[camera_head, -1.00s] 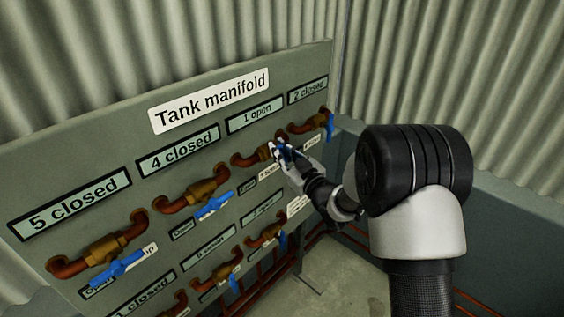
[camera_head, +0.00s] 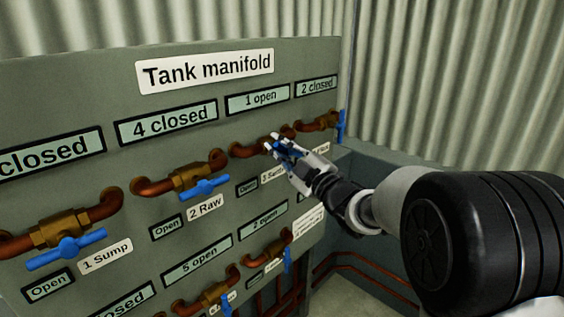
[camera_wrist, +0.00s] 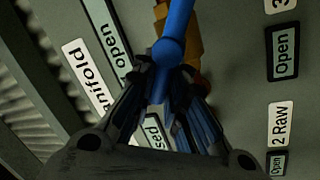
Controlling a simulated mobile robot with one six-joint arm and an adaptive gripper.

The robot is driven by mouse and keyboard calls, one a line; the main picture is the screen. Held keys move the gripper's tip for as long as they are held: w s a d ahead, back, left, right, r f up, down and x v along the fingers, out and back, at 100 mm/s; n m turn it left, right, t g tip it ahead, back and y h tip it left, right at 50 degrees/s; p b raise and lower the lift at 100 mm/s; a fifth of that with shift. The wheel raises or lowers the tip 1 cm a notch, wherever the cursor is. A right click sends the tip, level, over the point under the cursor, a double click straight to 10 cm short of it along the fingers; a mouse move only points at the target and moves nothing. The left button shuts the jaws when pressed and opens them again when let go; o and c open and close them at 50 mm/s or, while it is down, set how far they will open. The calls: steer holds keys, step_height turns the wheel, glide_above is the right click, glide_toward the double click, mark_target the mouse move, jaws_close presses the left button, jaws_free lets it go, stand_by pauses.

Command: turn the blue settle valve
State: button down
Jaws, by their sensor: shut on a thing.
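The blue handle of the third valve in the top row, with a label starting "3 Se" partly hidden behind my gripper, is the settle valve (camera_wrist: 178,32). It sits under a display reading "1 open" (camera_head: 258,98). My gripper (camera_head: 279,147) is at this valve, with its fingers closed around the blue handle. In the wrist view the handle runs up from between the fingertips (camera_wrist: 168,72), with brass valve body (camera_wrist: 195,40) behind it. The gripper hides much of the valve in the head view. A small "Open" plate (camera_head: 247,186) is left of the label.
The Tank manifold panel (camera_head: 90,85) carries other blue-handled valves: "2 Raw" (camera_head: 205,187) and "1 Sump" (camera_head: 66,248) to the left, one at the far right (camera_head: 341,126). A lower row has more. Corrugated walls (camera_head: 460,80) stand behind.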

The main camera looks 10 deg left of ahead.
steer(key=shift+f+n+b, duration=0.2)
steer(key=shift+n+b, duration=0.4)
steer(key=shift+b, duration=0.1)
steer(key=c, duration=1.6)
jaws_free()
steer(key=shift+s, duration=0.15)
steer(key=v, duration=1.1)
steer(key=shift+s+d+f, duration=0.1)
steer(key=shift+s+d, duration=0.15)
steer(key=shift+d, duration=0.05)
